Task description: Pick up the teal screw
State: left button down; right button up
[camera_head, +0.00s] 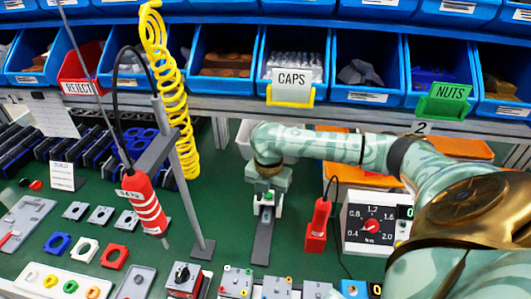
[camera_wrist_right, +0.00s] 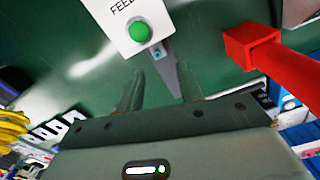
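A small teal piece (camera_wrist_right: 157,56), which looks like the teal screw, sits at the grey feeder rail (camera_wrist_right: 172,75) just under the green button (camera_wrist_right: 139,31) in the right wrist view. In the head view a small teal spot (camera_head: 266,213) shows on the grey rail (camera_head: 263,243), below the feeder's green button (camera_head: 268,196). My right gripper (camera_wrist_right: 161,82) has its two fingers apart, with nothing between them. It points at the rail and the screw, short of touching. In the head view my right gripper (camera_head: 267,186) is at the feeder. My left gripper is out of view.
A red tool (camera_head: 318,222) stands right of the rail, beside a dial box (camera_head: 371,224). A red screwdriver (camera_head: 146,205) hangs from a stand at left. Switch parts line the front. Blue bins (camera_head: 223,58) fill the back. Green mat is bare left of the rail.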

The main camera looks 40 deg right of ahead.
aim_at(266, 215)
jog(key=f, duration=0.1)
jog(key=f+b, duration=0.1)
jog(key=shift+w+d+f, duration=0.1)
jog(key=shift+w+f, duration=0.15)
jog(key=shift+f, duration=0.05)
jog(key=shift+f+b, duration=0.25)
jog(key=shift+b, duration=0.15)
jog(key=f, duration=0.1)
jog(key=f+b, duration=0.1)
jog(key=f, duration=0.1)
jog(key=f+b, duration=0.1)
jog(key=shift+a+f, duration=0.25)
jog(key=shift+s+r, duration=0.1)
jog(key=shift+r, duration=0.05)
grip_shut()
